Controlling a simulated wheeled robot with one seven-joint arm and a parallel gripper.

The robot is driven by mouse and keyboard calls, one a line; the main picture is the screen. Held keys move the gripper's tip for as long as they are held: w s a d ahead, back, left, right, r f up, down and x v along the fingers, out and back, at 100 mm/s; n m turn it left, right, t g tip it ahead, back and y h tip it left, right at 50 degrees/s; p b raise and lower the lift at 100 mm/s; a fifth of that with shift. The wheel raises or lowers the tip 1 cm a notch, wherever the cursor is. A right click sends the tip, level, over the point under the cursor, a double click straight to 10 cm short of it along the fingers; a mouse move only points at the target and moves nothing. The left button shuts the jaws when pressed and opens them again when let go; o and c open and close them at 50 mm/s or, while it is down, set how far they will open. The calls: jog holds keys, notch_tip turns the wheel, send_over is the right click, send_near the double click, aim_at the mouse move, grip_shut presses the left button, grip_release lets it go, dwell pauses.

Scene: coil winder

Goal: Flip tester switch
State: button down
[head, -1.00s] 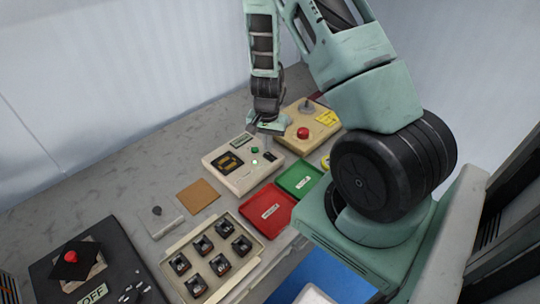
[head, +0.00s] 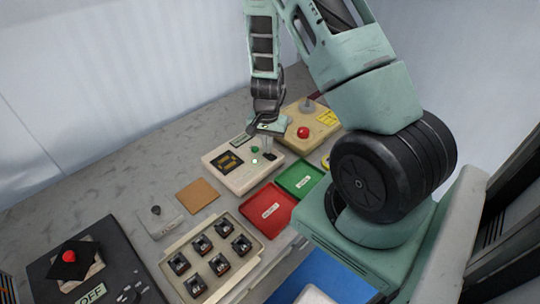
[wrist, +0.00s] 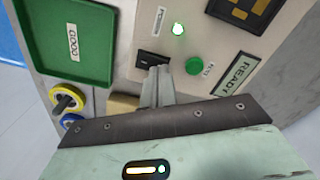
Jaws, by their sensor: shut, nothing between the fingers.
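The tester (head: 222,173) is a cream box on the bench with a dark display, and it also shows in the wrist view (wrist: 212,38). Its black rocker switch (wrist: 150,58) sits on the top face, close to the edge beside the green tray. A round green button (wrist: 194,65), a lit green lamp (wrist: 178,29) and a READY label (wrist: 236,74) are beside it. My gripper (wrist: 160,72) is shut and empty. Its fingertips are right beside the switch, over the tester's top; I cannot tell whether they touch it. The switch's position is unclear.
A green tray (head: 300,186) and a red tray (head: 262,222) lie in front of the tester. A beige box with a red button (head: 303,132) stands behind it to the right. A tray of black parts (head: 186,250) is at front left.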

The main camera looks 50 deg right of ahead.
jog(key=shift+f+b, duration=0.35)
jog(key=shift+f, duration=0.1)
jog(key=shift+r, duration=0.15)
notch_tip(320, 180, up, 7)
jog(key=p, duration=0.6)
dwell(0.3)
dwell(0.5)
jog(key=a+r+n+y+b, duration=0.1)
jog(key=a+r+n, duration=0.35)
jog(key=a, duration=0.65)
jog(key=a+r+n+y+b, duration=0.1)
jog(key=a+r+n, duration=0.35)
jog(key=a, duration=0.65)
jog(key=s+a+r+n+b, duration=0.1)
jog(key=s+a+r+n, duration=0.1)
jog(key=s, duration=0.4)
jog(key=s+a+r+n+h, duration=0.1)
jog(key=s+a+r+n, duration=0.2)
jog(key=s+a+n, duration=0.2)
jog(key=s+a+r+n+b, duration=0.1)
jog(key=s+a+r+n, duration=0.2)
jog(key=s, duration=0.4)
jog(key=shift+s+a+n+b, duration=0.35)
jog(key=shift+a+n, duration=0.35)
jog(key=shift+a, duration=0.35)
